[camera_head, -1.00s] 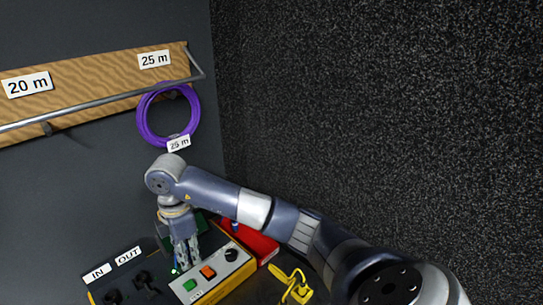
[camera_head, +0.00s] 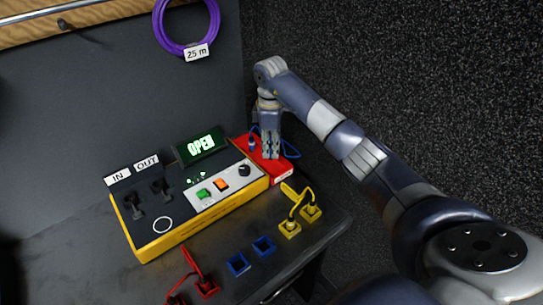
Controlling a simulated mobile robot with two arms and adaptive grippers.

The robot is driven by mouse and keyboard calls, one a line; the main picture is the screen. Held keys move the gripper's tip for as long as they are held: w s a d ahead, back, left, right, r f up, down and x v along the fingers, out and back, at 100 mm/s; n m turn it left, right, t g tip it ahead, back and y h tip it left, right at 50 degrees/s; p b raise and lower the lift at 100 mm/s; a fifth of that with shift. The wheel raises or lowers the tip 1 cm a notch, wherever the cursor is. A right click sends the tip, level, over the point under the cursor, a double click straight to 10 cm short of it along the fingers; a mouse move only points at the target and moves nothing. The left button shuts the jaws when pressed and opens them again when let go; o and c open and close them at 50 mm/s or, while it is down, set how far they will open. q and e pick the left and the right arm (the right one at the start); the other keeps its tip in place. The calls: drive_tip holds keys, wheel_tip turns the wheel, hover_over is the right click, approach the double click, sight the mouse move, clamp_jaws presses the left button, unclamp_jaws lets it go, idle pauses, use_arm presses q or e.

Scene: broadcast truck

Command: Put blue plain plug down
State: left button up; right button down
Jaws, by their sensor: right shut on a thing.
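My right gripper (camera_head: 270,154) points down over the red box (camera_head: 284,174) at the back right of the bench. It is shut on a blue plug, which its fingers mostly hide. A thin blue cable (camera_head: 291,149) loops out to the right of the fingers. A blue end piece (camera_head: 252,144) shows just left of the fingers, over the red box. I cannot tell whether the held plug touches the box. My left gripper is not in view.
The yellow-edged tester (camera_head: 150,246) with an OPEN display (camera_head: 201,146) stands left of the red box. In front are yellow plugs (camera_head: 290,229), two blue sockets (camera_head: 238,264) and a red cable (camera_head: 192,266). A purple coil (camera_head: 187,47) hangs above. A speckled wall is right.

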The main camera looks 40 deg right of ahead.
sight(271, 159)
wheel_tip(271, 159, down, 3)
drive_tip(key=shift+s+f, duration=0.1)
drive_tip(key=shift+f, duration=0.35)
drive_tip(key=shift+f, duration=0.1)
drive_tip(key=c, duration=1.8)
unclamp_jaws()
drive_tip(key=shift+c, duration=0.2)
wheel_tip(271, 159, up, 12)
drive_tip(key=shift+r+b, duration=0.15)
drive_tip(key=shift+b, duration=0.25)
